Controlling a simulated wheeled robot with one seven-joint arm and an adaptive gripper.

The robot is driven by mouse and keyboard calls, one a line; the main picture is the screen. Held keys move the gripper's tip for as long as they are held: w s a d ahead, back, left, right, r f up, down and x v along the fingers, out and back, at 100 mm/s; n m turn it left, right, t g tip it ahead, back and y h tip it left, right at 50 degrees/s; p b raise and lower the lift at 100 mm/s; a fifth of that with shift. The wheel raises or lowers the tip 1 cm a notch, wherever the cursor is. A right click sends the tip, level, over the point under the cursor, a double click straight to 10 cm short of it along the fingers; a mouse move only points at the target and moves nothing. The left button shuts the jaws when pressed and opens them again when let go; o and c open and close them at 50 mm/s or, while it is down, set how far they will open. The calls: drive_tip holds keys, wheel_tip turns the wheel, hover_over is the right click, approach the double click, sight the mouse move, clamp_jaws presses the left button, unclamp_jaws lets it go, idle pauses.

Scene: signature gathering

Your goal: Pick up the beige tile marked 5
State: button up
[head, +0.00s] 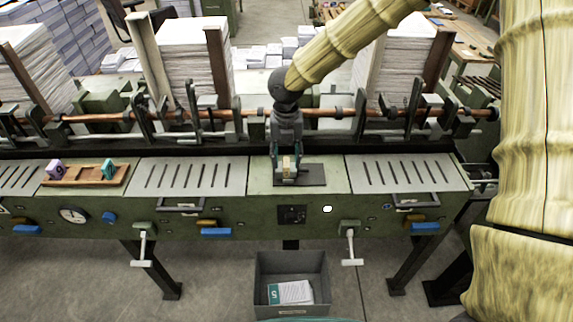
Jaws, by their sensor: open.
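My gripper (288,177) points down over a dark mat (315,173) on the green machine's front ledge, and its jaws are open. A small beige piece (287,163) shows between the fingers, which partly hide it. It looks like the beige tile, but I cannot read a 5 on it. I cannot tell whether the fingers touch it.
A brown wooden tray (84,182) at the left of the ledge holds a purple piece (55,169) and a teal piece (108,168). Slotted metal plates (205,177) flank the mat. A grey bin (262,268) with papers stands below. A copper-coloured rod (190,117) runs behind.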

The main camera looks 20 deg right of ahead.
drive_tip(key=shift+s+f, duration=0.1)
drive_tip(key=shift+f, duration=0.35)
clamp_jaws()
